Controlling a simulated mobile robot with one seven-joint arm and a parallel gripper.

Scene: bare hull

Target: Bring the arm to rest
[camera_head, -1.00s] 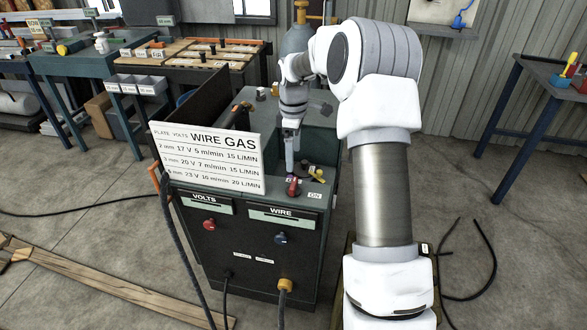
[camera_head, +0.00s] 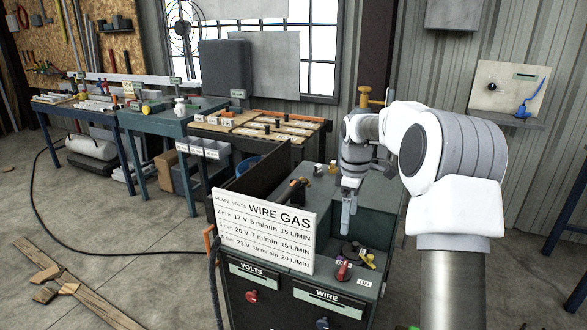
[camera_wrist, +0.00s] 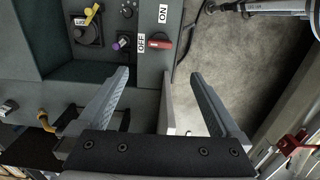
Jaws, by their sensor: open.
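My gripper (camera_head: 346,232) hangs above the recessed top of the dark welding machine (camera_head: 269,296), fingers pointing down. In the wrist view my gripper (camera_wrist: 160,76) has its two fingers wide apart with nothing between them. Beyond the fingertips there is a red switch (camera_wrist: 160,44) between ON and OFF labels; it also shows in the head view (camera_head: 344,271). My arm is bent, with its elbow to the right of the machine.
A white settings sign (camera_head: 265,229) stands upright at the machine's front left, close to my gripper. A yellow-tagged dial (camera_wrist: 88,31) sits near the switch. A gas cylinder's yellow valve (camera_head: 365,97) rises behind. Workbenches (camera_head: 165,118) line the back left; the left floor is mostly open.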

